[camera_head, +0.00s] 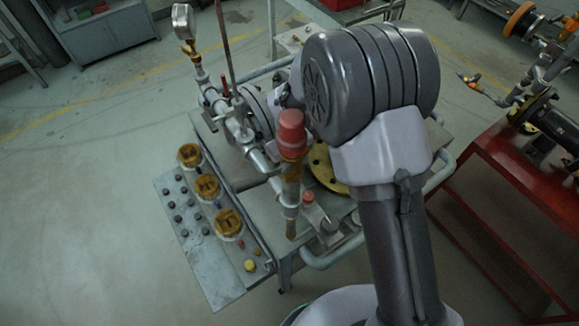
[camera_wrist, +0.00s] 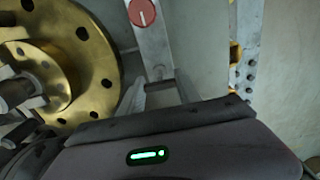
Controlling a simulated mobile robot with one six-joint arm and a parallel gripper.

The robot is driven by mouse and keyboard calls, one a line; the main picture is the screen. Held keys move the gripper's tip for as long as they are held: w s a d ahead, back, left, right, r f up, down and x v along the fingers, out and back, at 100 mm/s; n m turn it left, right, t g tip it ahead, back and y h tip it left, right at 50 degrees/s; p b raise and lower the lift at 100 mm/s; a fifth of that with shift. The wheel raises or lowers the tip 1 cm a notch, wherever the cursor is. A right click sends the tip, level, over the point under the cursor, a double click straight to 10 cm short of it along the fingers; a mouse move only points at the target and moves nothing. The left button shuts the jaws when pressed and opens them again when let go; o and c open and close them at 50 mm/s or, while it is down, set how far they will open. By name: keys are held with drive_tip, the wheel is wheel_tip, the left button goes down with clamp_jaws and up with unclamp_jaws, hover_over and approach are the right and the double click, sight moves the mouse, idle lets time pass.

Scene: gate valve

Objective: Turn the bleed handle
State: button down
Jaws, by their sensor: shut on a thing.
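A grey bar with a round red knob (camera_wrist: 141,12) at its far end, which looks like the bleed handle (camera_wrist: 153,45), runs down from the top of the wrist view. My gripper (camera_wrist: 160,76) is shut on the near end of this bar, with a grey finger on each side. The exact contact is hard to make out. In the head view a small red knob (camera_head: 308,197) on a grey plate shows left of my arm. My gripper is hidden behind my arm in that view.
A brass flange (camera_wrist: 95,60) is close on the left in the wrist view. In the head view, pipework with a red cap (camera_head: 291,130) and a gauge (camera_head: 183,22) stands left of my arm. A panel (camera_head: 190,235) is at the left, a red bench (camera_head: 510,185) at the right.

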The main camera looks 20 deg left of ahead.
drive_tip(key=c, duration=0.8)
unclamp_jaws()
drive_tip(key=shift+c, duration=0.2)
drive_tip(key=shift+r, duration=0.1)
wheel_tip(320, 180, up, 17)
drive_tip(key=p, duration=0.5)
drive_tip(key=shift+r, duration=0.15)
